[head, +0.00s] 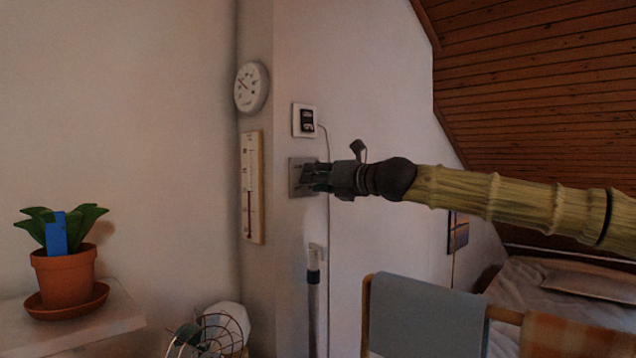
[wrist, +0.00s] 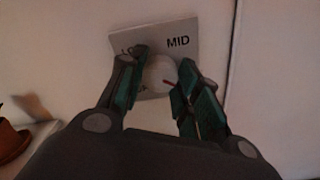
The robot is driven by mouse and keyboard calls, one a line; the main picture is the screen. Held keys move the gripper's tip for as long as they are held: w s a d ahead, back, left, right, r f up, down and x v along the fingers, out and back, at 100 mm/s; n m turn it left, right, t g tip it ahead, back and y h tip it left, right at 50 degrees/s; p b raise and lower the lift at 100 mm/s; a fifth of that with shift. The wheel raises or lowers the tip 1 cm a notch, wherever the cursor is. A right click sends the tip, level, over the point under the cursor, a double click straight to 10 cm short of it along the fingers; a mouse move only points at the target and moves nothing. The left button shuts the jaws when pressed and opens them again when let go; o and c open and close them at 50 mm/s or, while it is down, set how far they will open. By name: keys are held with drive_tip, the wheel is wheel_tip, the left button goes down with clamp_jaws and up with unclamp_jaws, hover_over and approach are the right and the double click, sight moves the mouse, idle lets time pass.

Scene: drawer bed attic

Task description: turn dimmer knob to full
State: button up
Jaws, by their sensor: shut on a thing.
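The dimmer knob (wrist: 160,76) is a round pale knob with a red pointer mark, seen in the wrist view between my fingers. The mark points to the lower right in that picture. The knob sits on a grey wall plate (wrist: 182,27) printed with "MID" at the upper right and partly covered lettering at the left. The plate also shows in the head view (head: 295,180). My gripper (wrist: 162,77) is shut on the knob, one finger on each side. In the head view my gripper (head: 318,178) reaches the plate from the right and hides the knob.
A small white wall device (head: 305,120) with a cord hangs just above the plate. A thermometer (head: 252,187) and a round dial (head: 251,87) hang to the left. A pole (head: 314,295) stands below. A rack with a grey cloth (head: 425,315) is at lower right.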

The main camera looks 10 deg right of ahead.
drive_tip(key=shift+d+m, duration=0.1)
drive_tip(key=shift+m, duration=0.5)
drive_tip(key=o, duration=1)
drive_tip(key=shift+o, duration=0.2)
drive_tip(key=shift+s, duration=0.1)
drive_tip(key=v, duration=0.7)
drive_tip(key=shift+d, duration=0.2)
